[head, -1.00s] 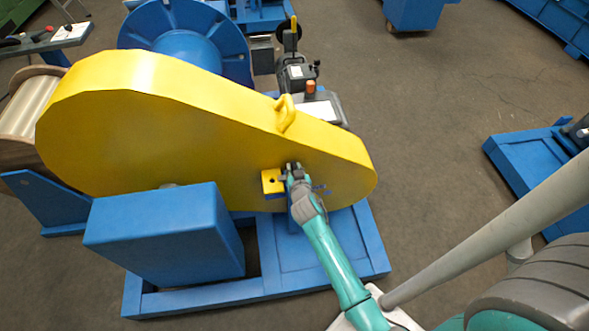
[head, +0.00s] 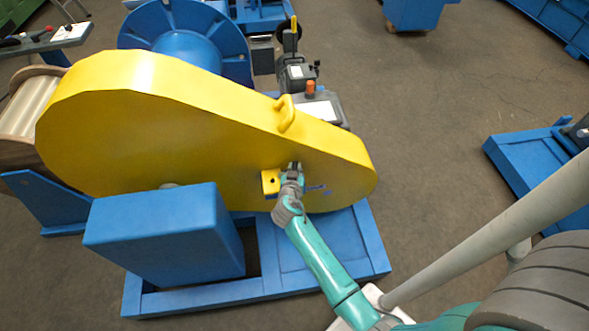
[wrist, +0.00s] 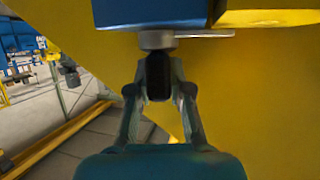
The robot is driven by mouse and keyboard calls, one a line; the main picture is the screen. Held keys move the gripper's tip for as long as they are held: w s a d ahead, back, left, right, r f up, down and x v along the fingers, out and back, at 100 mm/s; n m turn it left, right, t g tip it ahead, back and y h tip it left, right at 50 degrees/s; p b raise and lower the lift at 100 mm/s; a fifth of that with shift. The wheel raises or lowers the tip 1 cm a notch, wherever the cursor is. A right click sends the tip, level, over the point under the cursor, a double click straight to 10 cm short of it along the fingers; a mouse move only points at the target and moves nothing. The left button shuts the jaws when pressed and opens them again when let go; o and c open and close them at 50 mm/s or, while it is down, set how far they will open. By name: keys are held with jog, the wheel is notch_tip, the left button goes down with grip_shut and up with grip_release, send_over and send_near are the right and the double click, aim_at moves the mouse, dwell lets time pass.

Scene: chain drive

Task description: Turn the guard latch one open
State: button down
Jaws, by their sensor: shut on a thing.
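The large yellow chain guard (head: 190,130) stands on the blue base, with its narrow end to the right. It also fills much of the wrist view (wrist: 250,90). My gripper (head: 294,170) is at the lower right part of the guard's face, beside a small yellow block (head: 269,183) with a dark hole. In the wrist view my gripper (wrist: 159,92) is shut on a black latch handle (wrist: 158,75), one finger on each side. The handle joins a grey round pivot (wrist: 156,40) below a blue part. In the head view my gripper mostly hides the latch.
A blue box (head: 165,235) stands in front of the guard, left of my arm. A yellow lifting eye (head: 286,113) sticks up from the guard's top. A motor unit (head: 310,95) is behind it.

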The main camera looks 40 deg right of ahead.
jog(key=m+g+h, duration=0.1)
jog(key=m+g, duration=0.1)
jog(key=m+g+h, duration=0.1)
jog(key=m+g, duration=0.1)
jog(key=shift+w+g+h, duration=0.1)
jog(key=shift+g+h, duration=0.2)
jog(key=shift+m+g+h, duration=0.3)
jog(key=shift+m+g, duration=1.4)
jog(key=c, duration=1.1)
grip_release()
jog(key=shift+f, duration=0.1)
jog(key=v, duration=1.2)
